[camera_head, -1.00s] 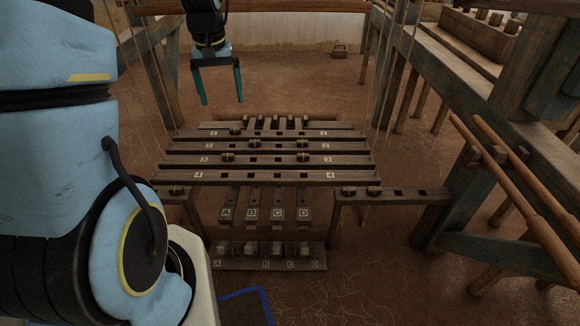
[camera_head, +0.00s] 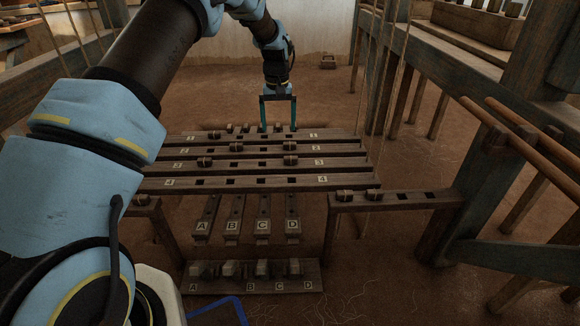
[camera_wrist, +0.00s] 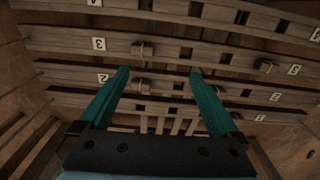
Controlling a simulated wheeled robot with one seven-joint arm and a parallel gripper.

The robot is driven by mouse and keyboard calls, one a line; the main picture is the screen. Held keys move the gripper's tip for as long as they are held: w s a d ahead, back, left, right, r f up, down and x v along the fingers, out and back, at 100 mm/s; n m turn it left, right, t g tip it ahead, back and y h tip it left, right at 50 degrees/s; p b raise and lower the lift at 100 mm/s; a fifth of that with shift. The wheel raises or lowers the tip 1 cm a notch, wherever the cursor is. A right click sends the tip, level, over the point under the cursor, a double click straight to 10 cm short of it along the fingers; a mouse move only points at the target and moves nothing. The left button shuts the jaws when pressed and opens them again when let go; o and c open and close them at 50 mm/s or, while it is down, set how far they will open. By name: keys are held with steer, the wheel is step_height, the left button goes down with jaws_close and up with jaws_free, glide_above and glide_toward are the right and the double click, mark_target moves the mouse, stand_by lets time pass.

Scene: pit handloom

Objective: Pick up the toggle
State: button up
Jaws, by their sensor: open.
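Several small wooden toggles sit on the slotted bars numbered 1 to 4; I cannot tell which one is meant. On bar 2, one toggle (camera_head: 290,147) is to the right and another (camera_head: 236,147) is to the left. Bar 3 carries a right toggle (camera_head: 290,160) and a left toggle (camera_head: 205,162). My gripper (camera_head: 279,129) is open and empty, pointing down near the far bars. In the wrist view, my gripper (camera_wrist: 160,74) has its fingers apart, with the right-hand bar 2 toggle (camera_wrist: 147,86) showing between them. Contact is not visible.
A side rail (camera_head: 400,197) with toggles stands at right. Lettered pedals (camera_head: 232,225) hang in front of the bars, above a low block (camera_head: 255,287) with several knobs. Loom posts and poles (camera_head: 530,150) crowd the right. The floor behind the bars is mostly clear.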

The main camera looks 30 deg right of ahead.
steer(key=d+f, duration=0.2)
steer(key=d, duration=0.1)
steer(key=b, duration=0.2)
glide_above(291, 159)
steer(key=f, duration=0.6)
steer(key=shift+w, duration=0.25)
steer(key=f, duration=0.1)
steer(key=f+b, duration=0.1)
steer(key=f, duration=0.3)
steer(key=shift+s+b, duration=0.25)
steer(key=shift+b, duration=0.05)
steer(key=c, duration=1.4)
steer(key=shift+c, duration=0.2)
